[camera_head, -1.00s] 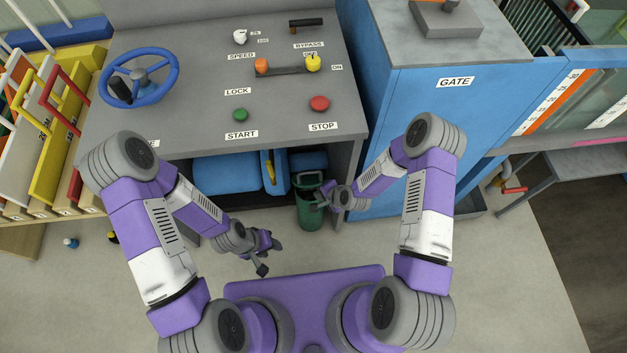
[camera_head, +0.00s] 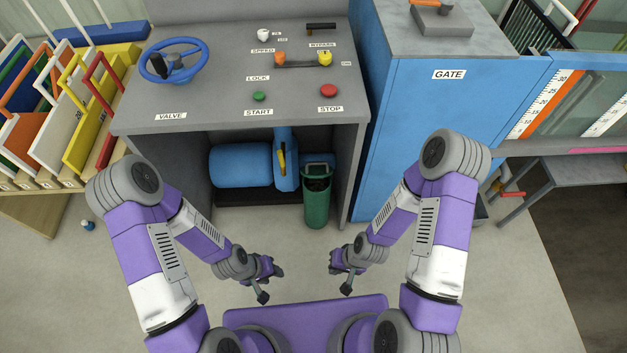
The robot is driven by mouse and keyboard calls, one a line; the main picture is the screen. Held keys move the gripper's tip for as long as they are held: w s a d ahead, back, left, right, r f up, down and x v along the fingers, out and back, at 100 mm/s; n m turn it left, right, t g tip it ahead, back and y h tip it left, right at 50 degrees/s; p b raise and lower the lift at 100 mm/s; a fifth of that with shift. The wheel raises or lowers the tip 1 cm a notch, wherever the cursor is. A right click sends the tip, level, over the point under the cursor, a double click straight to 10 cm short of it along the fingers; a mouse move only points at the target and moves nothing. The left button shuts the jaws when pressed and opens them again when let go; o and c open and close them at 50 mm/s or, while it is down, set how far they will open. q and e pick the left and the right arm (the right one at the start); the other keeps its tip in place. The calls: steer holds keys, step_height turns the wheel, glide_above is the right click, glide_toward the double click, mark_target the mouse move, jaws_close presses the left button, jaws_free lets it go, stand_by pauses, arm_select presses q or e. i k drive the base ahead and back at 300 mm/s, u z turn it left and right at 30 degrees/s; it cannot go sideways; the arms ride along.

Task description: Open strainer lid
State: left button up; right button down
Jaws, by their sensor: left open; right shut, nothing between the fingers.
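The green strainer (camera_head: 316,207) stands upright on the floor under the right part of the console. Its top shows a dark round area, with a green-edged piece at the back of the rim. The lid is too small and dark to tell clearly whether it is raised. My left gripper (camera_head: 269,280) is open and empty, in front of the console and left of the strainer. My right gripper (camera_head: 342,276) is shut and empty, in front of the strainer and to its right, apart from it.
The grey console (camera_head: 215,105) overhangs the strainer. The blue gate cabinet (camera_head: 440,120) stands to the right. Bare floor lies between my grippers and the console.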

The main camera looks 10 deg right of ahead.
mark_target(319, 169)
steer(key=u, duration=0.85)
steer(key=i, duration=0.7)
steer(key=z, duration=0.5)
